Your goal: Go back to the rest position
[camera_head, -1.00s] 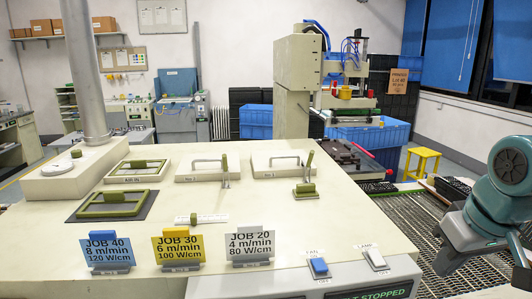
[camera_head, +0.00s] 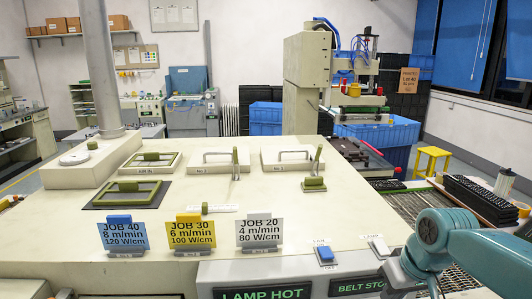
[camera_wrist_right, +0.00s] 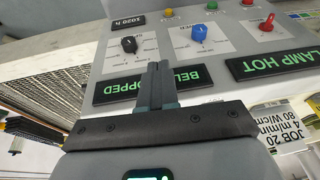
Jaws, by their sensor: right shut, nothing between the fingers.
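My right arm (camera_head: 450,240) comes in at the lower right of the head view, bent in front of the machine's right end; its gripper is below the frame there. In the right wrist view my right gripper (camera_wrist_right: 160,72) is shut and empty. Its fingers point at the front control panel (camera_wrist_right: 225,65), which shows upside down behind them. The fingertips overlap the display reading BELT STOPPED (camera_wrist_right: 112,88); whether they touch the panel I cannot tell. My left gripper is not in view.
The panel carries a black knob (camera_wrist_right: 129,44), a blue knob (camera_wrist_right: 199,32) and a red knob (camera_wrist_right: 267,23). A LAMP HOT display (camera_head: 262,292) is lit. Three job cards stand along the top's front edge, including the yellow JOB 30 card (camera_head: 195,231).

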